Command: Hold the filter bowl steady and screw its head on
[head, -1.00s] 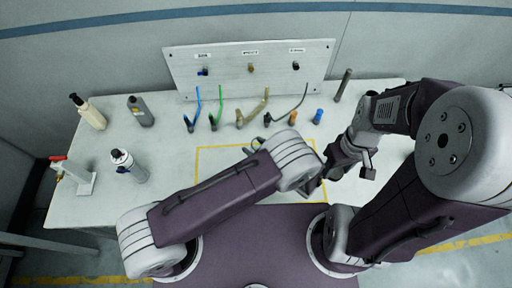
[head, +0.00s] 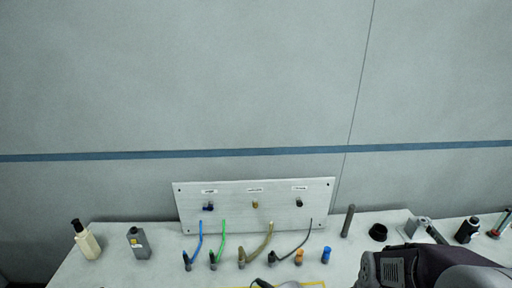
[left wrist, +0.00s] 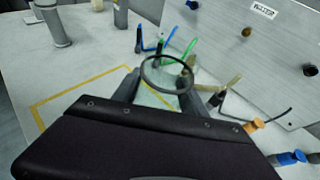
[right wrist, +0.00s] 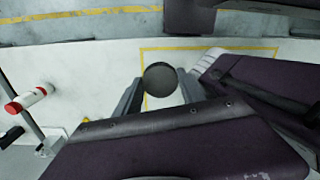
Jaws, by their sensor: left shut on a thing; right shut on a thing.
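The filter bowl (left wrist: 153,98) shows in the left wrist view as a clear cup with a dark ring rim, open toward the camera. My left gripper (left wrist: 160,95) is shut around it, one finger on each side. In the right wrist view, my right gripper (right wrist: 159,95) is shut on a dark round part (right wrist: 161,78), which looks like the filter head. Only its round face shows. The bowl does not show in the right wrist view, so I see the two parts as apart. Both held parts are out of clear sight in the head view.
A panel (head: 240,195) with labelled ports stands at the back, with coloured hoses (head: 223,240) and small fittings before it. Bottles (head: 87,240) stand at left. A black ring-like part (head: 378,232) lies at right. The yellow-taped area (right wrist: 152,105) looks mostly clear.

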